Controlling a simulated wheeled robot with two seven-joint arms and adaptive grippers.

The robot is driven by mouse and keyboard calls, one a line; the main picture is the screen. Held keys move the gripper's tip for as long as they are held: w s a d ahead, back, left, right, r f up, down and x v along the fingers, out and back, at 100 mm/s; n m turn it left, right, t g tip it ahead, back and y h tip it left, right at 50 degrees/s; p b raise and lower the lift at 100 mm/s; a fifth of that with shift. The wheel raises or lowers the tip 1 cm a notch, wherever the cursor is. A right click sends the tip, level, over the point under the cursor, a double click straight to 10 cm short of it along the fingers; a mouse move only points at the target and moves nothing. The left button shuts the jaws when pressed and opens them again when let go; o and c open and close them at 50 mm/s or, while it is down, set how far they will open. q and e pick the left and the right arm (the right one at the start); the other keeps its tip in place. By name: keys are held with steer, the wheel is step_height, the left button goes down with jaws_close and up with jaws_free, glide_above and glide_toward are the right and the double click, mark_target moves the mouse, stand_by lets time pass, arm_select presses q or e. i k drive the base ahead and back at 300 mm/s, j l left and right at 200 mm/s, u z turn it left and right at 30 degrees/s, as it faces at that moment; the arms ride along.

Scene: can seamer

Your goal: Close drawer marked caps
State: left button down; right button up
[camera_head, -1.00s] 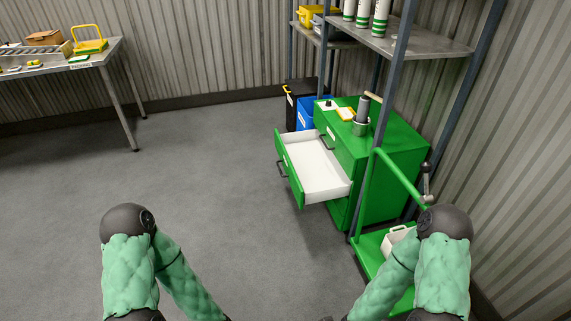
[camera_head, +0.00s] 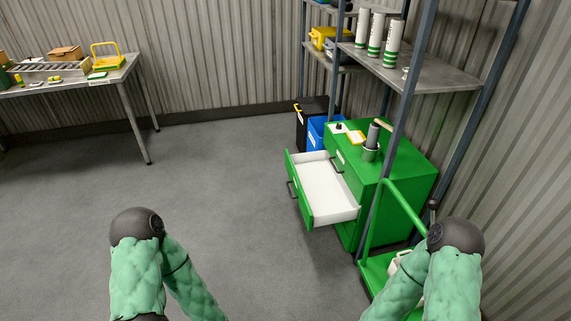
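A green cabinet (camera_head: 408,160) stands right of centre against the corrugated wall. My two arms show at the bottom left and bottom right, well short of the drawer. Both grippers are outside the view.
A green cart (camera_head: 374,215) and a grey shelf rack (camera_head: 440,79) stand in front of the cabinet's right part. Blue (camera_head: 317,130) and black (camera_head: 303,116) bins stand behind it. A table (camera_head: 125,68) is at the far left. The floor left of the drawer is clear.

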mark_target(324, 197)
steer(key=i+j, duration=0.2)
steer(key=i, duration=0.2)
steer(key=i+j, duration=0.15)
steer(key=i, duration=0.3)
steer(key=i+j, duration=0.2)
steer(key=i, duration=0.2)
steer(key=i+j, duration=0.2)
steer(key=i, duration=0.2)
steer(key=i+j+z, duration=0.15)
steer(key=i+z, duration=0.25)
steer(key=i+j+z, duration=0.15)
steer(key=z, duration=0.25)
steer(key=i+j+z, duration=0.2)
steer(key=j+z, duration=0.2)
steer(key=z, duration=0.55)
